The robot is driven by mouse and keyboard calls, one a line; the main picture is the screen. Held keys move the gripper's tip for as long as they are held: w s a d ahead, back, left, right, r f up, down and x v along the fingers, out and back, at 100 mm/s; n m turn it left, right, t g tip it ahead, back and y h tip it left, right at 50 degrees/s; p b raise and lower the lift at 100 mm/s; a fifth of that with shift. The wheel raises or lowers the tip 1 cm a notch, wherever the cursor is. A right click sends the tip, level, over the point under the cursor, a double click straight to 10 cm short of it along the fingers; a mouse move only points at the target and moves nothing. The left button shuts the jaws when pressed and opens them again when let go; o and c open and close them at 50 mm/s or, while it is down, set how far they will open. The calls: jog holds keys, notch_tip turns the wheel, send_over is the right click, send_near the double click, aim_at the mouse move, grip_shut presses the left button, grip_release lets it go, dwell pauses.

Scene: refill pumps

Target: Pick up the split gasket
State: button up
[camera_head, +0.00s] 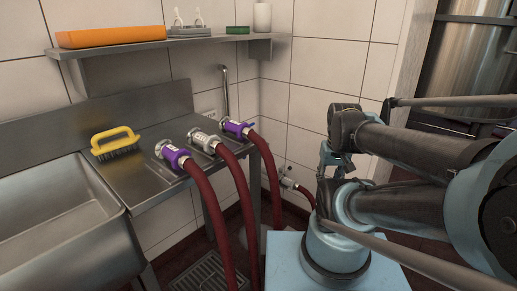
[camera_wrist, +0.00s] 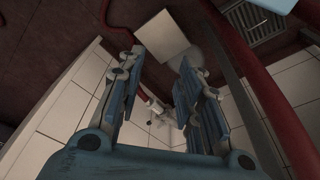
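I cannot make out a split gasket in either view. My gripper (camera_wrist: 162,60) is open in the wrist view, its two blue and grey fingers spread apart with nothing held between them. Beyond the fingers, a white valve fitting (camera_wrist: 156,108) with a red hose is visible low on the tiled wall. In the head view, this wall fitting (camera_head: 288,182) is left of my arm. Three hose couplings lie on the steel counter: a purple one (camera_head: 173,155), a whitish one (camera_head: 204,142) and another purple one (camera_head: 237,129).
A yellow-handled brush (camera_head: 116,142) is on the counter beside the steel sink (camera_head: 55,215). The wall shelf (camera_head: 165,44) holds an orange case (camera_head: 110,36), a grey holder (camera_head: 190,31), a green item (camera_head: 237,30) and a white cylinder (camera_head: 262,17). Red hoses (camera_head: 212,220) hang to the floor.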

jog(key=shift+o, duration=1.4)
jog(key=shift+s+r, duration=0.1)
jog(key=w+a+r+n+y, duration=0.1)
jog(key=w+a+r+n, duration=0.15)
jog(key=w+r, duration=0.4)
jog(key=w+a+r+n+y, duration=0.15)
jog(key=w+a+r, duration=0.25)
jog(key=w, duration=0.5)
jog(key=w+a+r+n, duration=0.1)
jog(key=w+a+n, duration=0.2)
jog(key=w+a, duration=0.45)
jog(key=w+a+r+n, duration=0.1)
jog(key=w+a+n, duration=0.25)
jog(key=w, duration=0.75)
jog(key=shift+t+y, duration=0.3)
jog(key=shift+y, duration=0.15)
jog(key=shift+w+a+r+x, duration=0.15)
jog(key=shift+w+a+x, duration=0.1)
jog(key=shift+x, duration=2.75)
jog(key=shift+w+a+r+x, duration=0.15)
jog(key=shift+w+x, duration=0.15)
jog(key=shift+x, duration=2.65)
jog(key=shift+w+a+r+x, duration=0.1)
jog(key=shift+w+a+x, duration=0.15)
jog(key=shift+x, duration=2.75)
